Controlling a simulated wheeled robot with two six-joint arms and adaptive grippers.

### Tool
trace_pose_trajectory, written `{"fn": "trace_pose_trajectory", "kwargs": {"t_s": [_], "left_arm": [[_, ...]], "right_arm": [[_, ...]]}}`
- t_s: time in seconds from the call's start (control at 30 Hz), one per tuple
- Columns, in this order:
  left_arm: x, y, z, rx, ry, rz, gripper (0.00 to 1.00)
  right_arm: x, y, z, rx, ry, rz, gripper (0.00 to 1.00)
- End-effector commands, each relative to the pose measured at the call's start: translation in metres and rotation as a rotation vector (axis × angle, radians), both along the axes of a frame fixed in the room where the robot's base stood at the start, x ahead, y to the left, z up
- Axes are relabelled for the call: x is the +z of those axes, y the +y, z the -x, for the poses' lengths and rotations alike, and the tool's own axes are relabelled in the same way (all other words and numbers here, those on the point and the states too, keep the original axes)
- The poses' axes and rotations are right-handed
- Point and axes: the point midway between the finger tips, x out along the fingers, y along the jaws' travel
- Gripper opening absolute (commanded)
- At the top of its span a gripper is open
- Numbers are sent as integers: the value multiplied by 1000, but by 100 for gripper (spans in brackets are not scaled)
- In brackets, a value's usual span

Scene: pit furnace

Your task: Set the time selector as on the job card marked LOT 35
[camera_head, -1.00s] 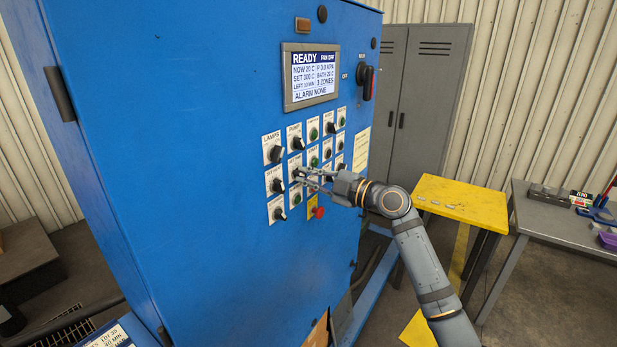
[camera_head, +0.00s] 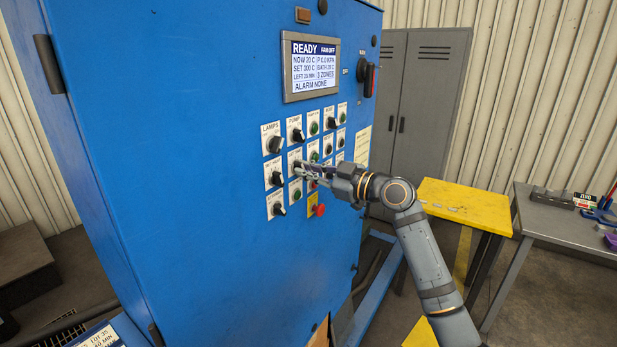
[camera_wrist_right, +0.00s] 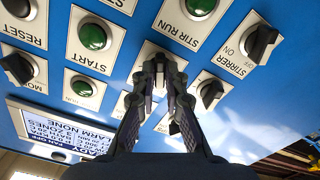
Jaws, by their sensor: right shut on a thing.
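My right gripper (camera_head: 301,168) is at the second knob (camera_head: 297,164) of the middle row on the blue panel. Its fingers are shut on that knob. In the wrist view the fingertips (camera_wrist_right: 164,72) come together over a white plate (camera_wrist_right: 152,50); they hide the knob and most of its label, so I cannot read its setting. The job card (camera_head: 102,337) lies at the bottom left edge, partly cut off, and reads LOT 35 and 40 MIN. The display (camera_head: 312,67) reads READY, SET 300 C and ALARM NONE; the LEFT minutes are blurred. My left gripper is out of view.
Other knobs and buttons crowd close: the LAMPS knob (camera_head: 275,144), PUMP knob (camera_head: 297,134), red button (camera_head: 319,210) and, in the wrist view, the green STIR RUN button (camera_wrist_right: 200,6) and STIRRER knob (camera_wrist_right: 262,43). A yellow table (camera_head: 465,203) stands at the right.

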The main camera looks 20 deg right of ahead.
Motion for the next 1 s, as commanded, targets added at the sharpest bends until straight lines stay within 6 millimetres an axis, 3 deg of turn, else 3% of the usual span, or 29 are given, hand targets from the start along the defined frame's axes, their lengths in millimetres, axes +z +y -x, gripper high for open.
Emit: {"fn": "trace_pose_trajectory", "kwargs": {"t_s": [0.4, 1.0], "left_arm": [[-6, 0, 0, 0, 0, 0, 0], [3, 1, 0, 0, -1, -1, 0]], "right_arm": [[-1, 0, 0, 0, 244, -309, 0], [0, 1, 0, 0, 539, -686, 0]]}}
